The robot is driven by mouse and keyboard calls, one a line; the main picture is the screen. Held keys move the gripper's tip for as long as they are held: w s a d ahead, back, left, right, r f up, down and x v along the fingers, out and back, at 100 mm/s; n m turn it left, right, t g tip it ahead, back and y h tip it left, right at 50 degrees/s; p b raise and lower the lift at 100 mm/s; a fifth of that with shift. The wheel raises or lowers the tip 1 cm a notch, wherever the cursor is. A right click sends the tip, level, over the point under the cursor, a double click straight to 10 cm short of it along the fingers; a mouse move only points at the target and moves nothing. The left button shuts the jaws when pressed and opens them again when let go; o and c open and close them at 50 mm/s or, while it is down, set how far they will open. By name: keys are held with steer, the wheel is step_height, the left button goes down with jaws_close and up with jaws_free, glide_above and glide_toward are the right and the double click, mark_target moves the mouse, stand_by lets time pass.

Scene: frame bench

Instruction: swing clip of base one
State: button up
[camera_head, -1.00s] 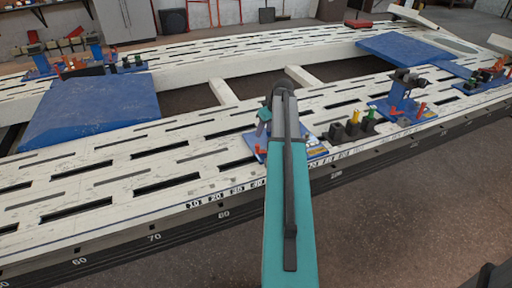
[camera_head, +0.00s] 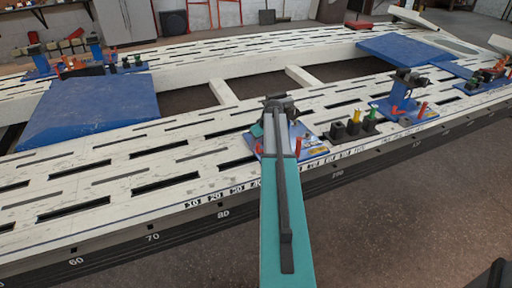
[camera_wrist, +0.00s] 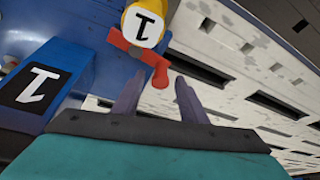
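A yellow round part (camera_wrist: 131,22) with another "1" label stands at the top. A red clip (camera_wrist: 128,44) crosses just below it, with its rounded red end pointing down toward my fingers. My gripper (camera_wrist: 158,84) is open, its two grey-purple fingers apart, one either side of the clip's end; whether they touch it I cannot tell. In the head view my arm partly hides the blue base plate (camera_head: 313,152).
The base sits on a white slotted frame bench (camera_head: 110,172) with a numbered front edge. Black, yellow and green posts (camera_head: 353,126) stand just right of it, and another blue base (camera_head: 380,107) lies beyond them. Blue panels (camera_head: 90,110) span the bench.

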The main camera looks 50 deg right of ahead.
steer(key=shift+w+f, duration=0.25)
steer(key=shift+f, duration=0.25)
steer(key=c, duration=0.8)
steer(key=shift+a, duration=0.15)
jaws_close()
